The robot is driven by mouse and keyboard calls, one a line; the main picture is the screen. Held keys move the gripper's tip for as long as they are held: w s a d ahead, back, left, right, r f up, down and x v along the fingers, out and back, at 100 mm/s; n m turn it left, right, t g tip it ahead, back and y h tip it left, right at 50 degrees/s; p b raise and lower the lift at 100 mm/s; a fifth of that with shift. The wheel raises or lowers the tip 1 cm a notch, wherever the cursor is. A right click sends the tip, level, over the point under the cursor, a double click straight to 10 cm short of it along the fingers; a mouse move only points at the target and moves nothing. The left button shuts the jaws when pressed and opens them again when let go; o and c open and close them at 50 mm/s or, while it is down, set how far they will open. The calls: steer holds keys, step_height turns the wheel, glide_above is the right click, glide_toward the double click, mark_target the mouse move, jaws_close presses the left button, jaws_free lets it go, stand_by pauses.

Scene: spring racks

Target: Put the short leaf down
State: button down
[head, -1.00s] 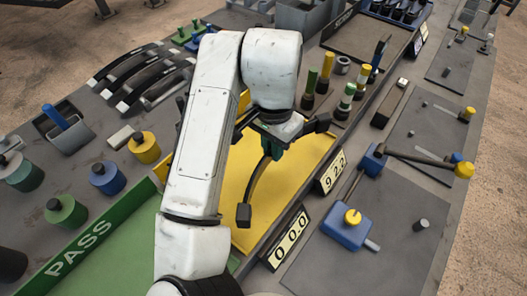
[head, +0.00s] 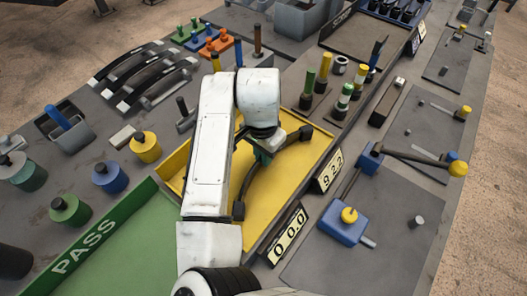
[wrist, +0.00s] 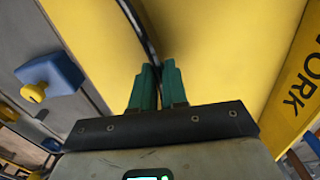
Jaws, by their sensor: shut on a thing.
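The short leaf (head: 254,176) is a dark, curved strip with a block at each end. It lies in or just over the yellow tray (head: 290,185), one end near the front left of the tray, the other at its right edge. Whether it touches the tray floor I cannot tell. My gripper (head: 263,157) is shut on the leaf near its middle, and my arm hides part of the tray. In the wrist view the green fingers (wrist: 158,88) close on the leaf (wrist: 143,32), which runs up over the yellow surface (wrist: 215,60).
A green PASS tray (head: 110,250) adjoins on the left. Two number displays (head: 290,236) stand along the yellow tray's right edge. A blue block with a yellow knob (head: 345,222) sits further right. Dark posts with coloured tops (head: 323,70) stand behind the tray.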

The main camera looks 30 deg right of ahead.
steer(key=c, duration=1.6)
jaws_free()
steer(key=shift+f, duration=0.1)
steer(key=o, duration=0.5)
steer(key=shift+c, duration=0.2)
step_height(320, 180, up, 12)
steer(key=b, duration=0.1)
steer(key=shift+b, duration=0.4)
steer(key=shift+a, duration=0.15)
